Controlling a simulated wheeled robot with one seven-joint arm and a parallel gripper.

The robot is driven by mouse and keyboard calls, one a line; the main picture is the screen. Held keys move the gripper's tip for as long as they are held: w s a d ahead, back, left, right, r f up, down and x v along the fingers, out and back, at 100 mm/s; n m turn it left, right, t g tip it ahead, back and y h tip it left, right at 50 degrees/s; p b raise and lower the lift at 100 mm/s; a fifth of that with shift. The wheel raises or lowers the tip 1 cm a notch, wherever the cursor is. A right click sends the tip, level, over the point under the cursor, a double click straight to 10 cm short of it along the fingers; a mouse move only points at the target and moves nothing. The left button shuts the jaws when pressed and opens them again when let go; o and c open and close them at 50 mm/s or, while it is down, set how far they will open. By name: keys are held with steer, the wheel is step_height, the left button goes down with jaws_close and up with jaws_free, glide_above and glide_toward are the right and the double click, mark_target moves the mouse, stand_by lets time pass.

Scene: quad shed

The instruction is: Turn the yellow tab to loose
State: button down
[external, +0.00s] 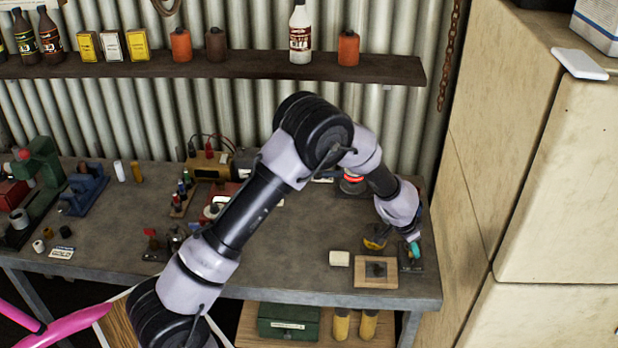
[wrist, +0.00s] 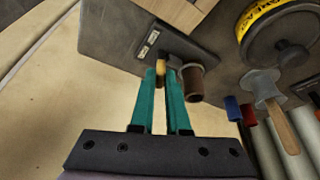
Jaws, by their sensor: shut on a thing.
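The yellow tab (wrist: 160,68) shows in the wrist view between the tips of my gripper, mostly hidden by the fingers. It sits by a dark plate (wrist: 115,30) that bears two small pale labels (wrist: 148,44); I cannot read them. My gripper (wrist: 160,78) has teal fingers, close together and shut on the tab. In the external view my gripper (external: 413,248) is low over the dark plate (external: 411,266) at the bench's right end. The tab is hidden there, and its angle is hard to tell.
A brown cylinder (wrist: 193,83) stands right beside the fingers. A yellow-and-black round tin (wrist: 285,22) is close by. On the bench (external: 310,235) are a wooden frame (external: 361,284) and a cream block (external: 340,258) left of the plate. A pale cabinet (external: 470,200) stands close on the right.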

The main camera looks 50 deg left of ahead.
steer(key=n+y, duration=0.1)
steer(key=n, duration=0.3)
steer(key=n+y, duration=0.1)
steer(key=n, duration=0.1)
steer(key=shift+d+y, duration=0.3)
steer(key=n+y, duration=0.1)
steer(key=n, duration=0.2)
steer(key=n+g+y, duration=0.1)
steer(key=n, duration=0.2)
steer(key=shift+w+n, duration=0.15)
steer(key=shift+n, duration=0.25)
steer(key=c, duration=0.9)
jaws_free()
steer(key=shift+d+r, duration=0.1)
steer(key=v, duration=1)
steer(key=shift+r, duration=0.3)
